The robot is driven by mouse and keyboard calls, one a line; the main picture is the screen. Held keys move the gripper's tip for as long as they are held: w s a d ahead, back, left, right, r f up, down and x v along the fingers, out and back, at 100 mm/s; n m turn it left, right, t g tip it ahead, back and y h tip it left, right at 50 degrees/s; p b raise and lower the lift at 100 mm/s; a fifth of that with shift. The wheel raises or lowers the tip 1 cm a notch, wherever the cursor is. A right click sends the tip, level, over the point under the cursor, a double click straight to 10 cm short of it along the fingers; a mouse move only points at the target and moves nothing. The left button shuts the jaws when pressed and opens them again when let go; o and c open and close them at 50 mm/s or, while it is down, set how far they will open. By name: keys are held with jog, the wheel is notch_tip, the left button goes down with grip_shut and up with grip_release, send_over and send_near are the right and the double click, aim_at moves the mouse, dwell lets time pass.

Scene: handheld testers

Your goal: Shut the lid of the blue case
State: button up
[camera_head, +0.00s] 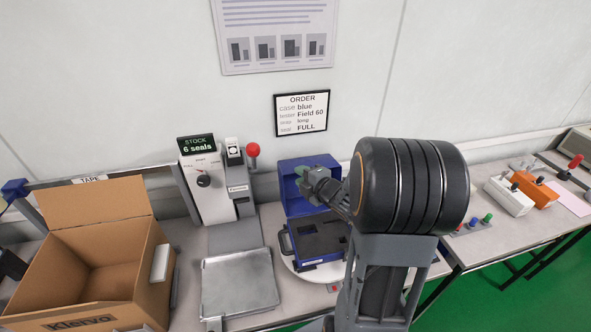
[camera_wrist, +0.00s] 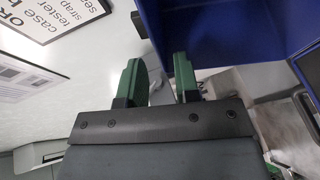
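The blue case (camera_head: 321,259) sits open on a round white plate (camera_head: 299,280) in the head view, with dark foam in its base. Its lid (camera_head: 294,201) stands up at the back, and its blue surface fills the top right of the wrist view (camera_wrist: 215,30). My gripper (camera_head: 301,174) is in front of the raised lid in the head view, covering part of it. In the wrist view, its two green fingers (camera_wrist: 156,60) are apart with nothing held between them. I cannot tell whether a finger touches the lid. My arm hides the case's right side.
A seal machine (camera_head: 214,182) with a red-knobbed lever stands left of the case, behind a metal tray (camera_head: 238,283). An open cardboard box (camera_head: 85,290) is at the far left. White and orange testers (camera_head: 538,192) lie far right. An order card (camera_head: 301,112) hangs behind.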

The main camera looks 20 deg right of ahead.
jog(key=shift+x, duration=2.05)
grip_shut()
